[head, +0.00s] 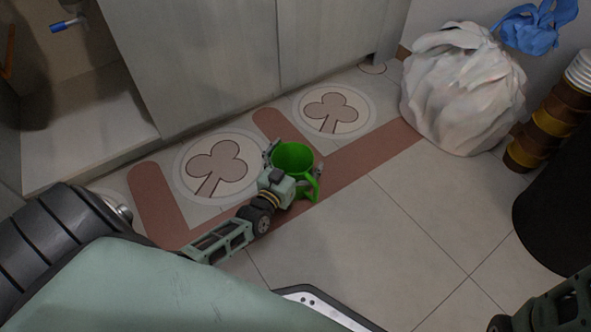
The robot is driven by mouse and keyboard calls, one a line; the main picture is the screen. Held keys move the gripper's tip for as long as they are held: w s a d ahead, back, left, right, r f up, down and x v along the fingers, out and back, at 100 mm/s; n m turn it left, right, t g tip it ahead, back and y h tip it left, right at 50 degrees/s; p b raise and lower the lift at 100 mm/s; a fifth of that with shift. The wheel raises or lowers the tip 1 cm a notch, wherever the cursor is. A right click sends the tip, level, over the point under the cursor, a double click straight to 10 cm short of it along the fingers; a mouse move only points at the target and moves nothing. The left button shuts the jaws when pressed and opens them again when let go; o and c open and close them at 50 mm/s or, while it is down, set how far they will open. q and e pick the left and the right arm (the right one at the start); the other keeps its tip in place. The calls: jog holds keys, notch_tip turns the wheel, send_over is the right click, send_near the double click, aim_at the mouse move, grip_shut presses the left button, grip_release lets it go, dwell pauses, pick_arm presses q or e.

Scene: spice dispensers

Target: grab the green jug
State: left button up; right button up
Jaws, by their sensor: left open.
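The green jug (293,157) is a bright green vessel with a wide round mouth and a handle on its lower right side. It shows near the middle of the head view. My left gripper (294,168) is at the jug, with one finger on its left side and one on its right, by the handle. Its jaws are open around the jug; I cannot tell whether the fingers touch it. The gripper's body hides the jug's lower left part. Part of my right arm shows at the bottom right corner, but its gripper does not show.
A grey cabinet (200,50) runs along the back. A white bag (465,88) with a blue bag (537,25) stands at the upper right, beside a brown and yellow striped column (545,122) and a dark bin (562,205). The tiled floor (420,230) right of the jug is clear.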

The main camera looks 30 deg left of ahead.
pick_arm(q)
jog(key=shift+c, duration=0.5)
jog(key=c, duration=0.9)
jog(key=shift+c, duration=1)
jog(key=shift+r, duration=0.15)
